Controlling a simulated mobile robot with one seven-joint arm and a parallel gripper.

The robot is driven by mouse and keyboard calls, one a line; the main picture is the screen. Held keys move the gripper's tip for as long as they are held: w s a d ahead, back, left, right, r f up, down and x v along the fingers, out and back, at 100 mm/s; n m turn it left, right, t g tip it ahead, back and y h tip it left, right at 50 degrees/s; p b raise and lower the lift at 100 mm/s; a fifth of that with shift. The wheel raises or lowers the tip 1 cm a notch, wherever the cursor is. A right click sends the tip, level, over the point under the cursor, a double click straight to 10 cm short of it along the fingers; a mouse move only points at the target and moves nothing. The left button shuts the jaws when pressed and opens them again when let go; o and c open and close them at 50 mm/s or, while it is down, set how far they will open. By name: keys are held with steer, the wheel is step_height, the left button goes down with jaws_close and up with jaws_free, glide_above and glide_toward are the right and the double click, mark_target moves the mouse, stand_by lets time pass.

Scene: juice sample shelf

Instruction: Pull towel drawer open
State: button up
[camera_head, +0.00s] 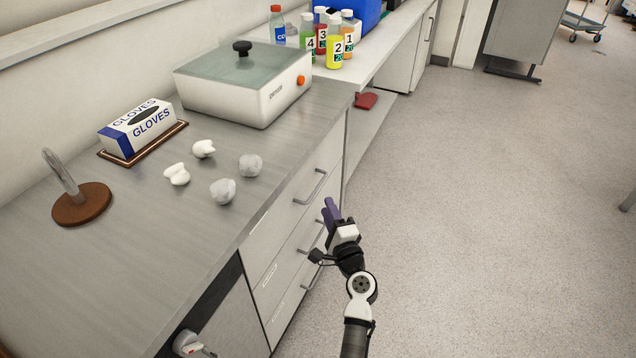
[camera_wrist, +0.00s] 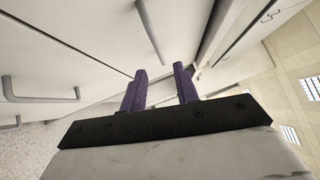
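A stack of grey drawers is built in under the counter, and their fronts look closed. I cannot tell which one is the towel drawer. The top drawer (camera_head: 278,222) has a bar handle (camera_head: 313,189), and lower handles show below it, partly behind my gripper. My gripper (camera_head: 331,209) has purple fingers and is in front of the drawers, on their aisle side. In the wrist view the fingers (camera_wrist: 160,88) are apart with nothing between them. One bar handle (camera_wrist: 151,32) is beyond the fingertips and another (camera_wrist: 42,98) is at the left; neither is between the fingers.
The counter (camera_head: 130,245) holds a glove box (camera_head: 140,128), crumpled white pieces (camera_head: 222,191), a ring stand (camera_head: 82,204) and a white lidded device (camera_head: 243,90). Several bottles (camera_head: 334,52) stand behind. A red item (camera_head: 366,100) is beyond the drawers. The floor (camera_head: 480,200) at right is clear.

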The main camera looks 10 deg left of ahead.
mark_target(318, 187)
steer(key=p+x, duration=0.1)
steer(key=x, duration=0.7)
steer(key=shift+w+a, duration=0.2)
jaws_close()
